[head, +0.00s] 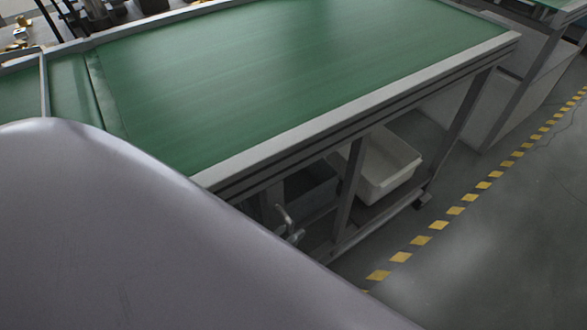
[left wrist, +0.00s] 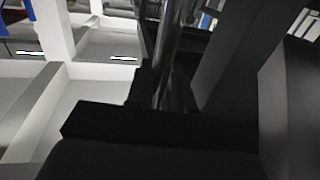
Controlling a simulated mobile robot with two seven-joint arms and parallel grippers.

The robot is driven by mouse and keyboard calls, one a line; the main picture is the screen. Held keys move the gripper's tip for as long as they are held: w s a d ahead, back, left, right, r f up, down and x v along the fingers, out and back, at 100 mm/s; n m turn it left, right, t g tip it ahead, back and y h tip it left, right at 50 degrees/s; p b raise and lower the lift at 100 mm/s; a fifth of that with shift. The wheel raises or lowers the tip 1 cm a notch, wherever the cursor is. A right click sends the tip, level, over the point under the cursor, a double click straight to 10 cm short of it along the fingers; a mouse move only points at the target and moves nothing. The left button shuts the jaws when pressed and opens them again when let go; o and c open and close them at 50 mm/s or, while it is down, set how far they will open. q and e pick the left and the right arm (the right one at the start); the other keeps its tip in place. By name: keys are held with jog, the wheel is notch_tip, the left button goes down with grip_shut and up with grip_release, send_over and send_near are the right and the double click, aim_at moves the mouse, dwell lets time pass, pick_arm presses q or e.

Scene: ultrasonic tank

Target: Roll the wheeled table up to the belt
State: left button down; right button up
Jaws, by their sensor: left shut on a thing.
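A long green surface (head: 270,70) in a grey metal frame crosses the head view. It looks like a belt or table top; I cannot tell which. A lower shelf frame stands beneath it, with what looks like a caster (head: 422,200) at a foot. In the left wrist view, my left gripper (left wrist: 165,105) is dark and shut on a shiny upright metal bar (left wrist: 167,45). I cannot tell what the bar belongs to. In the head view, my own arm fills the lower left and hides what lies behind it. My right gripper is not in view.
A white bin (head: 388,168) and a dark bin (head: 310,190) sit under the green surface. A yellow dashed floor line (head: 455,211) runs along the right, with open grey floor beyond it.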

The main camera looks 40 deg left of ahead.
pick_arm(q)
jog(key=shift+f, duration=0.1)
jog(key=c, duration=1.1)
grip_release()
jog(key=shift+c, duration=0.2)
jog(key=s+a, duration=0.1)
jog(key=s, duration=0.6)
jog(key=shift+s, duration=0.15)
